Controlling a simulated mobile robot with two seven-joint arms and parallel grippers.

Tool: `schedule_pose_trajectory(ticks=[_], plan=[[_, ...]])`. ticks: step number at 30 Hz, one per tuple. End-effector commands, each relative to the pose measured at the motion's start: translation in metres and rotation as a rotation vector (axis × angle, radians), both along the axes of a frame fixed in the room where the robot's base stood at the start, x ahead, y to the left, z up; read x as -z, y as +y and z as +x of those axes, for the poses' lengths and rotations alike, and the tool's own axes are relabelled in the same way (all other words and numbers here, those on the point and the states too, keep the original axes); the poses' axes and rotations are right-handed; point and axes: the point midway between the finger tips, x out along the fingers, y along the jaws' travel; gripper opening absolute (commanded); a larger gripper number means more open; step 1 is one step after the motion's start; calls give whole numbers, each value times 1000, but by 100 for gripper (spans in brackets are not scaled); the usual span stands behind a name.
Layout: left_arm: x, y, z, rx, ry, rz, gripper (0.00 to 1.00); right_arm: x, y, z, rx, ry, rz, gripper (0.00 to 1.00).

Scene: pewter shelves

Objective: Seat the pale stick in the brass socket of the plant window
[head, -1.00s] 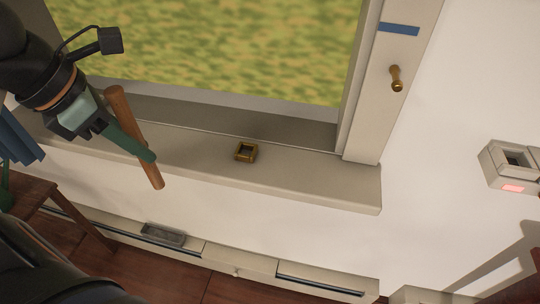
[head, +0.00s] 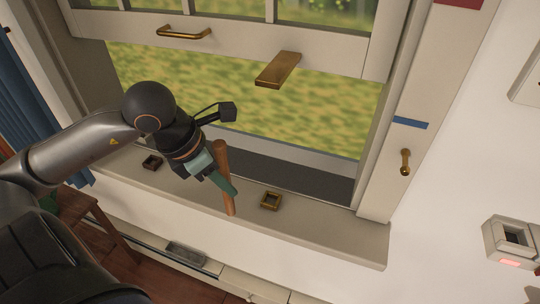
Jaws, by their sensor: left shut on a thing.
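My left gripper (head: 226,186) is shut on an orange-brown wooden stick (head: 222,157), the only stick in view; it looks mid-brown rather than pale. The stick stands nearly upright, its lower end just left of the brass socket (head: 271,201). The socket is a small square open frame on the window sill, and it looks empty. I cannot tell whether the stick's lower end touches the sill (head: 320,228). The fingers hide part of the stick's middle. My right gripper is not in view.
A second, dark square socket (head: 152,162) sits on the sill to the left. The raised sash (head: 330,42) carries a brass handle (head: 183,33), and a brown tab (head: 278,70) juts below it. A brass lever (head: 405,162) is on the right frame. A wooden stool (head: 85,212) stands lower left.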

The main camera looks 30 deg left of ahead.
Motion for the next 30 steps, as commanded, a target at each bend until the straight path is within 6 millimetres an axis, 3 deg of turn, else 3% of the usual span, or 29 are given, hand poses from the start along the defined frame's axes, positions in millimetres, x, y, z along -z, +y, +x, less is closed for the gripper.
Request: schedule_pose_trajectory(ticks=[6, 14, 22, 30], plan=[[-4, -7, 18, -2, -6, -4, 0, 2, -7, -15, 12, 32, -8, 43], [-5, -19, 44, -3, -8, -7, 0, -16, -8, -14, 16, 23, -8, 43], [-3, -37, 84, -2, -4, -6, 0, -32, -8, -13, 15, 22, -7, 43], [11, -41, 93, -1, 4, -1, 0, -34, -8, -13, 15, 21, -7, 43]])
